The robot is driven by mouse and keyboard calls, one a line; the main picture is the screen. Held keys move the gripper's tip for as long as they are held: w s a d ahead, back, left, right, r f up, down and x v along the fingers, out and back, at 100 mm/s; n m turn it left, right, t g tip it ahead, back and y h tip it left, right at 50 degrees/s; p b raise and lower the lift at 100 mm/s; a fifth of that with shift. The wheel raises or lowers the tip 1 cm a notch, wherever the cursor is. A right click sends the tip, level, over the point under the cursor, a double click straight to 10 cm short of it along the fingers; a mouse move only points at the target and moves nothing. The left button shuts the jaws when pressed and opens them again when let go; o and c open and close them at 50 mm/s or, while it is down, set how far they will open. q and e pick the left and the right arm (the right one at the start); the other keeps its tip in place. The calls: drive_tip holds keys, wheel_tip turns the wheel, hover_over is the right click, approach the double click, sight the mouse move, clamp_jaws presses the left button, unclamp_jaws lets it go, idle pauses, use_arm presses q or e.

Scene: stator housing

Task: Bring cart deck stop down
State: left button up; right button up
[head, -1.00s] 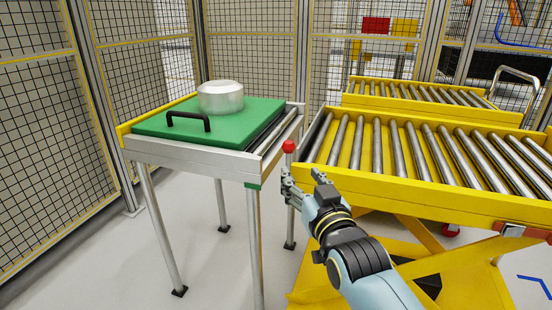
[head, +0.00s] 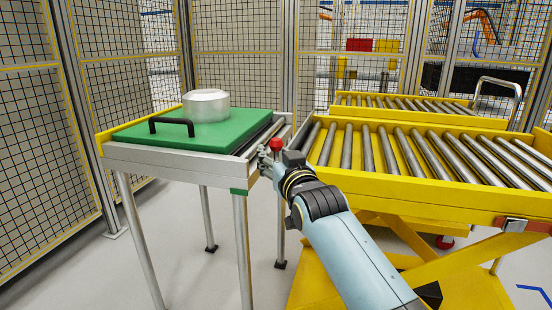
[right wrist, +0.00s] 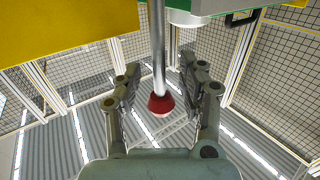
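The cart deck stop shows as a red knob (head: 276,144) on a metal rod, upright at the left end of the yellow roller cart (head: 440,198). In the right wrist view the red knob (right wrist: 160,104) and its rod (right wrist: 158,45) lie between my fingers, with a gap on both sides. My right gripper (head: 268,158) is open at the knob; its two fingers also show in the right wrist view (right wrist: 163,85). In the head view the gripper hides most of the rod. My left gripper is not in view.
A silver roller table (head: 170,160) stands to the left, close beside the cart. It bears a green pallet (head: 150,130) with a black handle (head: 172,122) and a round metal housing (head: 206,106). Mesh fencing (head: 125,70) closes off the back and left.

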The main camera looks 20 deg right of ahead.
drive_tip(key=shift+a, duration=0.15)
clamp_jaws()
drive_tip(key=shift+w+f, duration=0.1)
drive_tip(key=shift+w, duration=0.05)
